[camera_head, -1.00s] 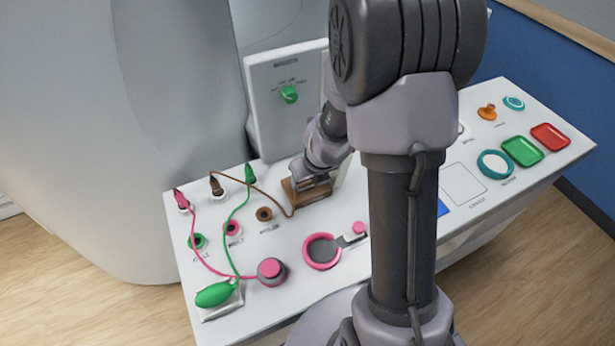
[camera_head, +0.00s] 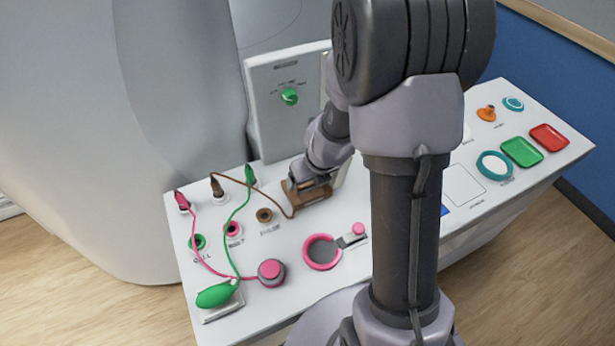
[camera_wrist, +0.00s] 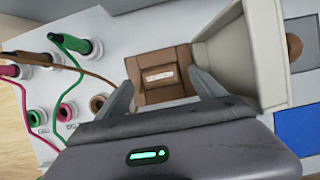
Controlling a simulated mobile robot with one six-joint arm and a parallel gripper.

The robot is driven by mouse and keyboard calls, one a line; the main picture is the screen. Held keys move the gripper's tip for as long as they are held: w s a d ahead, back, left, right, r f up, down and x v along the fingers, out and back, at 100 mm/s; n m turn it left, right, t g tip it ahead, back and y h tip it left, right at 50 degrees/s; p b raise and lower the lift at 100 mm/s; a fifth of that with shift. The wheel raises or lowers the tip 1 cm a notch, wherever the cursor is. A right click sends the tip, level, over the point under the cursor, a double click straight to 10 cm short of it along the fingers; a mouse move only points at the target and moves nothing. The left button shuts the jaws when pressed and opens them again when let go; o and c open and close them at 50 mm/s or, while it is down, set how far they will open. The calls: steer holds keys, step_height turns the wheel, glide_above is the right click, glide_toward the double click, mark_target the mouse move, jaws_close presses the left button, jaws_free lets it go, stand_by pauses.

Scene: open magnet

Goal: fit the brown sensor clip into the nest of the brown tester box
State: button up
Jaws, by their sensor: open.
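The brown tester box (camera_head: 313,202) sits on the white bench top below the upright panel, and it fills the middle of the wrist view (camera_wrist: 174,93). A smaller brown piece with a pale label, apparently the sensor clip (camera_wrist: 159,77), shows in the middle of the box top. I cannot tell how deep it sits. A brown cable (camera_wrist: 90,73) runs from a brown plug to the box area; its end is hard to make out. My gripper (camera_wrist: 165,89) is open above the box, its fingertips on either side of the labelled piece. In the head view my wrist partly hides the box.
A beige block (camera_wrist: 238,62) stands close to the right finger. Coloured sockets (camera_head: 264,215) and plugs with cables lie left. A green bulb (camera_head: 215,295), pink puck (camera_head: 271,272) and pink ring (camera_head: 322,252) are in front. Green (camera_head: 522,152) and red trays are far right.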

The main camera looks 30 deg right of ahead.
steer(key=p+v, duration=1.1)
steer(key=v, duration=0.5)
steer(key=a+r+n+t+y+b, duration=0.1)
steer(key=a+r+n+b, duration=0.2)
steer(key=a+n+b, duration=0.3)
steer(key=s+a+r+n+b, duration=0.2)
steer(key=s+n, duration=0.5)
steer(key=n, duration=0.6)
steer(key=s+a+r+n+y+b, duration=0.1)
steer(key=s+a+n+b, duration=0.4)
steer(key=n, duration=0.7)
steer(key=shift+s+a+r+n, duration=0.2)
steer(key=shift+s+r+n, duration=0.2)
steer(key=shift+s+r, duration=0.55)
